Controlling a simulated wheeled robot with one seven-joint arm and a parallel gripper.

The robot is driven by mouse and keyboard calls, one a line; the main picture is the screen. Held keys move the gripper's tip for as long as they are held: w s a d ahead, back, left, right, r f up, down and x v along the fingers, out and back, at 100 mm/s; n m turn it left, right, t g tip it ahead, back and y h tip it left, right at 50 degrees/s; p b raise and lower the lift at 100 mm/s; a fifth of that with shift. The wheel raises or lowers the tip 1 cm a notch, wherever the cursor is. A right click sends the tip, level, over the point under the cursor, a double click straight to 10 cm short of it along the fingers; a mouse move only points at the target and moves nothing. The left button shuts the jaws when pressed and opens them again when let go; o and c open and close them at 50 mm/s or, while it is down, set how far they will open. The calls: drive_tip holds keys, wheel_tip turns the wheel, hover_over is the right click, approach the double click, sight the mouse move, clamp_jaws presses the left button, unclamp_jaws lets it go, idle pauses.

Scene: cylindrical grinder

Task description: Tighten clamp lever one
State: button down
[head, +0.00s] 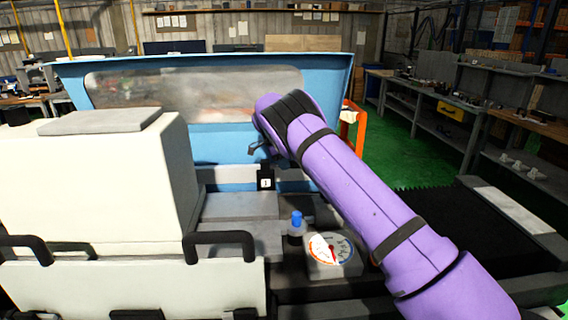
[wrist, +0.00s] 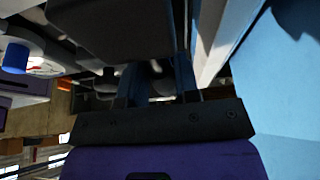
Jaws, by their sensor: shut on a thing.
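A black plate marked 1 (head: 265,178) stands on the machine bed in the head view, just below the end of my purple arm. In the wrist view my gripper (wrist: 157,78) has its two dark blue fingers closed around a dark grey piece, which I take as clamp lever one (wrist: 158,71). Only a small part of the lever shows between the fingers, under a large dark block (wrist: 110,30). Its angle cannot be told. In the head view my arm hides most of the gripper and the lever.
A dial gauge (head: 334,252) and a blue-capped knob (head: 296,219) sit in front of the plate. A cream housing (head: 110,190) with black handles stands left. A blue guard with a window (head: 210,150) rises behind. A black bellows cover (head: 425,215) lies right.

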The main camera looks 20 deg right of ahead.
drive_tip(key=c, duration=0.8)
unclamp_jaws()
drive_tip(key=shift+a, duration=0.1)
drive_tip(key=shift+c, duration=0.2)
drive_tip(key=shift+r, duration=0.1)
drive_tip(key=s+v, duration=0.1)
drive_tip(key=v, duration=0.9)
drive_tip(key=shift+w+r, duration=0.3)
drive_tip(key=shift+w, duration=0.15)
drive_tip(key=shift+a, duration=0.15)
